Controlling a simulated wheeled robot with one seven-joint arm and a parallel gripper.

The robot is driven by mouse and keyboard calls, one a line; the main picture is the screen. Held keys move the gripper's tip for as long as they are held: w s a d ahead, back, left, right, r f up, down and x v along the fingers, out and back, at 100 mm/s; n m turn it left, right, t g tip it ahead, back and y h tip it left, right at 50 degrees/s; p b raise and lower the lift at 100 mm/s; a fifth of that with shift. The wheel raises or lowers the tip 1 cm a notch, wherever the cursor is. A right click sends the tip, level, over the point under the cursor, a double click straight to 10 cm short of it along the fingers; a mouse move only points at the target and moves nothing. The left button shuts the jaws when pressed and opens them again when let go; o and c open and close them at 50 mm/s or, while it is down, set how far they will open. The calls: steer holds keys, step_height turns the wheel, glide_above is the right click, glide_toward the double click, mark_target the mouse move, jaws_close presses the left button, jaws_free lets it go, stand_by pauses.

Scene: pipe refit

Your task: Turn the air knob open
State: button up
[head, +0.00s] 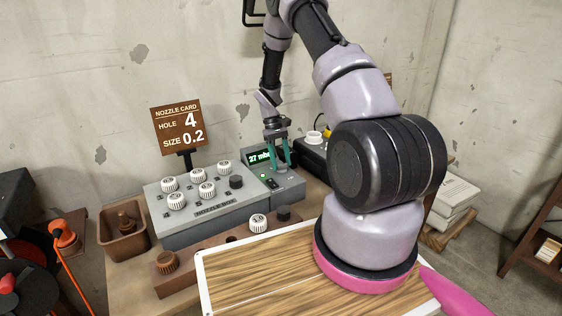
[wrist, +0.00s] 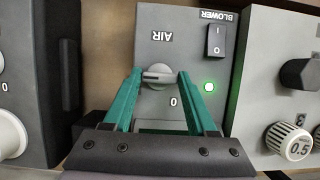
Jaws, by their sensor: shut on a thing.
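The air knob (wrist: 157,74) is a small round grey knob on the grey control panel, beside the printed word AIR and a 0 mark. In the wrist view it sits between the green fingers of my gripper (wrist: 158,82), which are shut on it. In the head view my gripper (head: 280,154) reaches down onto the control box (head: 284,188) from above, and the knob is hidden there by the fingers. The box's display (head: 260,157) reads 27 with a unit too small to be sure of.
The nozzle box (head: 215,208) with several white knobs stands at the left. A nozzle card (head: 177,127) reads hole 4, size 0.2. A wooden board (head: 270,275) lies in front.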

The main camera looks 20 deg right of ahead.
steer(key=o, duration=1.4)
steer(key=shift+c, duration=0.2)
steer(key=v, duration=1)
steer(key=shift+r, duration=0.4)
steer(key=shift+w, duration=0.1)
